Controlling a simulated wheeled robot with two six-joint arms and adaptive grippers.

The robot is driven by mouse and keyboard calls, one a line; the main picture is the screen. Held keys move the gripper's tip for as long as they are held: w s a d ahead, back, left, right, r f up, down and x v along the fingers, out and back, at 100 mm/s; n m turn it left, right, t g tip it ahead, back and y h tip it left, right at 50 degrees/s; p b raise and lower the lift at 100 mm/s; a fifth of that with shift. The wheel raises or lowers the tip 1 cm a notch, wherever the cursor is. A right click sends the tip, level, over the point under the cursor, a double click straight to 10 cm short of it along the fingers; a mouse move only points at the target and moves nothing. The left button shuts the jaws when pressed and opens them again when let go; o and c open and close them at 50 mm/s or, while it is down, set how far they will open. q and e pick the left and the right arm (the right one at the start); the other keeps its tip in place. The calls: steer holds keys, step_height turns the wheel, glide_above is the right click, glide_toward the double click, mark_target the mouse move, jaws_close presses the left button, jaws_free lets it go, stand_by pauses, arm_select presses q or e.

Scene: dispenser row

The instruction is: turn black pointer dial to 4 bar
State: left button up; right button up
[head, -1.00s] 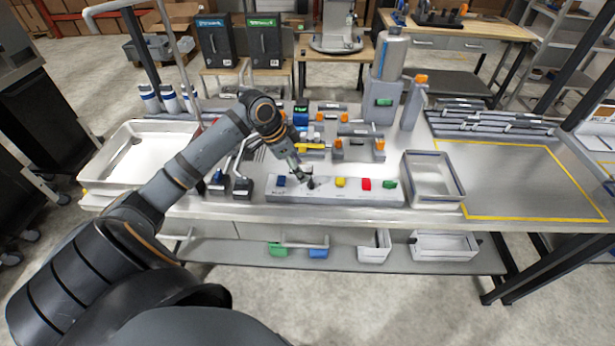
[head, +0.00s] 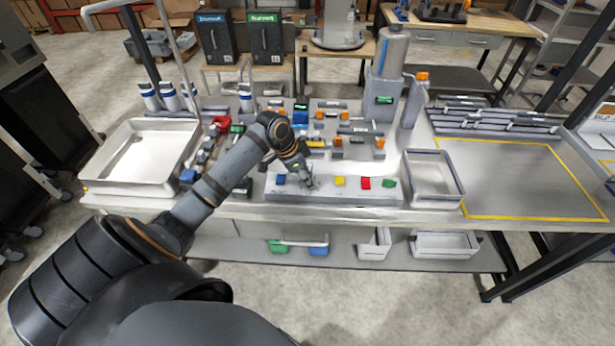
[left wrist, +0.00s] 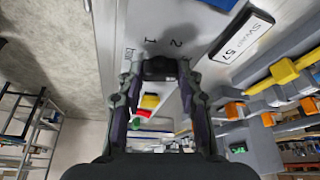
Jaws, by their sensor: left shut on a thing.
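The black pointer dial (left wrist: 160,68) sits on the pale panel strip (left wrist: 110,30), with printed marks 1 and 2 beside it in the left wrist view. My left gripper (left wrist: 160,72) is shut on the dial, one finger on each side. In the head view, my left gripper (head: 311,184) reaches down to the strip (head: 350,195) between a blue knob (head: 281,180) and a yellow knob (head: 340,181), largely hiding the dial. The pointer's direction and the 4 bar mark cannot be made out. My right gripper is not in view.
A red knob (head: 365,183) and green knob (head: 389,183) follow on the strip. An empty grey bin (head: 434,203) stands right of it, a white tray (head: 105,180) at the left. Fixtures and a metal cylinder (head: 390,55) stand behind. The yellow-outlined area (head: 530,190) is clear.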

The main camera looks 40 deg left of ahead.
arm_select(q)
steer(key=shift+c, duration=1.1)
steer(key=shift+m, duration=0.3)
steer(key=shift+w+m+h, duration=0.1)
steer(key=shift+m+h, duration=0.3)
steer(key=shift+m, duration=0.2)
steer(key=shift+m+g, duration=0.5)
steer(key=shift+m, duration=0.3)
steer(key=m, duration=0.2)
steer(key=m+g+h, duration=0.1)
steer(key=m, duration=0.1)
steer(key=shift+w+a+m+g+b, duration=0.1)
steer(key=shift+w+m+g+b, duration=0.05)
steer(key=shift+m+g+b, duration=0.2)
steer(key=shift+m, duration=0.35)
